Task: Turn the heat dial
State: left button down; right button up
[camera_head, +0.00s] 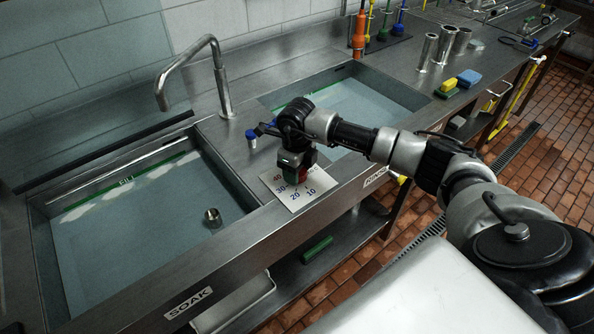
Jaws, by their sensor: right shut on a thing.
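My right gripper (296,172) points down over the plate's middle and is shut on the dial's knob. A red part shows at the fingertips, but the gripper hides most of the knob. I cannot tell which number the dial points to. My left gripper is not in view.
A left sink marked SOAK (187,301) holds water and a small metal cup (212,217). A curved faucet (219,75) stands behind. A right sink (395,92) lies beyond my arm. Sponges (468,78), metal cylinders (445,45) and brushes (359,32) stand farther right.

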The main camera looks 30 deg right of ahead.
jog(key=shift+m, duration=0.3)
jog(key=o, duration=0.9)
notch_tip(320, 180, up, 11)
jog(key=shift+f+b, duration=0.1)
jog(key=shift+b, duration=1.05)
